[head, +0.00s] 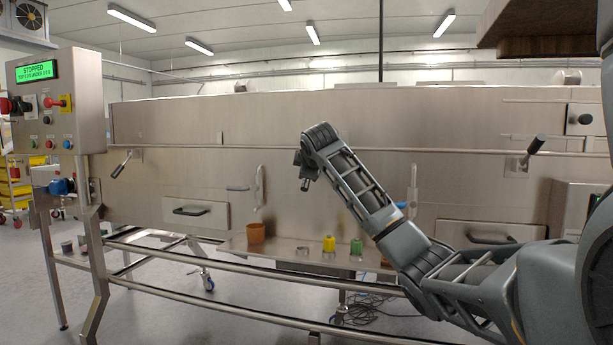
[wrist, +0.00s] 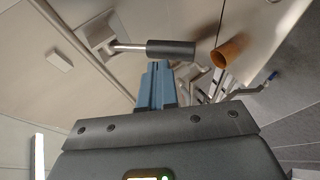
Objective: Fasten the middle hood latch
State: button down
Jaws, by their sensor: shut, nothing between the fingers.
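The middle hood latch shows in the wrist view as a metal bracket (wrist: 100,36) with a thin rod and a black grip (wrist: 170,48) lying across the picture. My gripper (wrist: 157,66) has its blue fingers together with nothing between them. The fingertips are just below the black grip in that view; I cannot tell whether they touch it. The left latch (head: 122,163) and the right latch (head: 530,150), both with black grips, show on the steel hood (head: 250,120).
An orange cup (head: 256,233) stands on the ledge under the hood, near a yellow item (head: 329,244) and a green item (head: 356,247). Rails (head: 220,285) run along the front. A control panel (head: 57,100) reading STOPPED stands at left.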

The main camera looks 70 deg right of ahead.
jog(key=shift+d+f+h+b, duration=0.25)
jog(key=shift+f+h+b, duration=0.45)
jog(key=shift+f+b, duration=0.1)
jog(key=v, duration=0.7)
jog(key=shift+s+a, duration=0.2)
jog(key=shift+a, duration=0.15)
jog(key=shift+r, duration=0.15)
